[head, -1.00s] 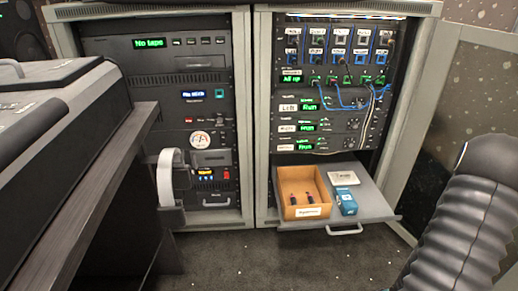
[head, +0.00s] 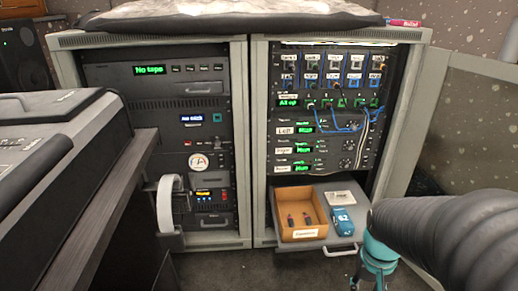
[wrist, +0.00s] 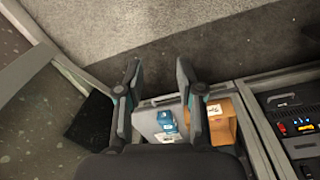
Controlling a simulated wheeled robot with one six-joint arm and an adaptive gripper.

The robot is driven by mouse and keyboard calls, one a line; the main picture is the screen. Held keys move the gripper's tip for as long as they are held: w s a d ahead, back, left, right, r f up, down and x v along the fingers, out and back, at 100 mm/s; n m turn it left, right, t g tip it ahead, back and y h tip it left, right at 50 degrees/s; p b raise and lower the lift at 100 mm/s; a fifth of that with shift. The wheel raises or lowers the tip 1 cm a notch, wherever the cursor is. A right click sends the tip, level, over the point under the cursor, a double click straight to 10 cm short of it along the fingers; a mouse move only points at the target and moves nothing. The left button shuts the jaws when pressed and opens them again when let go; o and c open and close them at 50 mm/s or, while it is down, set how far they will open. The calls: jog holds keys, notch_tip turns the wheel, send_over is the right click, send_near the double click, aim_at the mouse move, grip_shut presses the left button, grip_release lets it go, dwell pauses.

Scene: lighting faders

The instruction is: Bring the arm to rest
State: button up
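My gripper (wrist: 157,95) shows in the wrist view with its two fingers apart and nothing between them in their grasp. In the head view my arm comes in from the right, and part of my gripper (head: 376,268) hangs at the lower right, in front of the open drawer's right side. The wrist view looks down past the fingers at the drawer (wrist: 150,118) and the carpet. The fingertips appear apart from the drawer; the exact gap is hard to judge.
The pulled-out drawer (head: 330,243) under the right rack holds an open cardboard box (head: 303,235) with small dark items, a blue box (head: 342,222) and a white card (head: 340,196). A console (head: 50,150) stands at the left. Carpet lies below.

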jog(key=s+a+r+n+t+p, duration=0.1)
jog(key=a+r+t, duration=0.1)
jog(key=a+r, duration=0.3)
jog(key=a+r+n+t+p, duration=0.1)
jog(key=a+r, duration=0.4)
jog(key=r, duration=0.6)
jog(key=shift+s+n+t+y, duration=0.35)
jog(key=shift+n+t, duration=0.35)
jog(key=shift+t, duration=0.5)
jog(key=shift+r, duration=0.1)
